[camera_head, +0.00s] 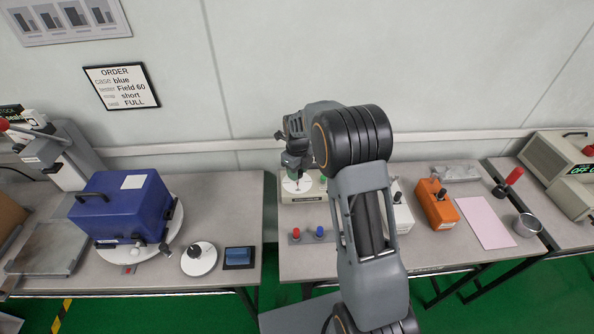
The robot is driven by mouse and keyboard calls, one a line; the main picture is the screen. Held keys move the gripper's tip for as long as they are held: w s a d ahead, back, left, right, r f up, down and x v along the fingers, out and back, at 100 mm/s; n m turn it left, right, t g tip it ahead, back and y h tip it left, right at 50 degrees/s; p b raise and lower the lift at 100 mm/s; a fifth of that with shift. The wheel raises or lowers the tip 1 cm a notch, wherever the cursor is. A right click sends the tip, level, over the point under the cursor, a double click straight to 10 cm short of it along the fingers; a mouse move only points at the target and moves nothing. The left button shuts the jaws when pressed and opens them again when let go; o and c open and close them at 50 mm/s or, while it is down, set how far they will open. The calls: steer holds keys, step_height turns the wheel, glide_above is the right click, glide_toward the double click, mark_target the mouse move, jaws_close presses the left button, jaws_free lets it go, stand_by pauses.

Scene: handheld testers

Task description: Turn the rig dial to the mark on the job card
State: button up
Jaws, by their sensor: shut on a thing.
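The job card (121,87) hangs on the wall at the upper left; it reads ORDER, case blue, Field 60, short, FULL. A beige rig box (289,197) with a round white dial face (290,186) stands at the back of the middle bench. My gripper (296,177) points down at this dial and appears shut on its knob. The knob and fingertips are small and mostly hidden, so the dial's setting cannot be read.
A blue case (122,205) sits on a white turntable at the left, near a small white dial (198,259). Red (296,234) and blue (319,232) plugs stand before the rig. My arm partly hides a white tester (401,211); an orange tester (437,206) stands further right.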

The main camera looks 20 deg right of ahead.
steer(key=o, duration=0.9)
step_height(320, 180, up, 14)
steer(key=shift+f, duration=0.1)
stand_by(0.6)
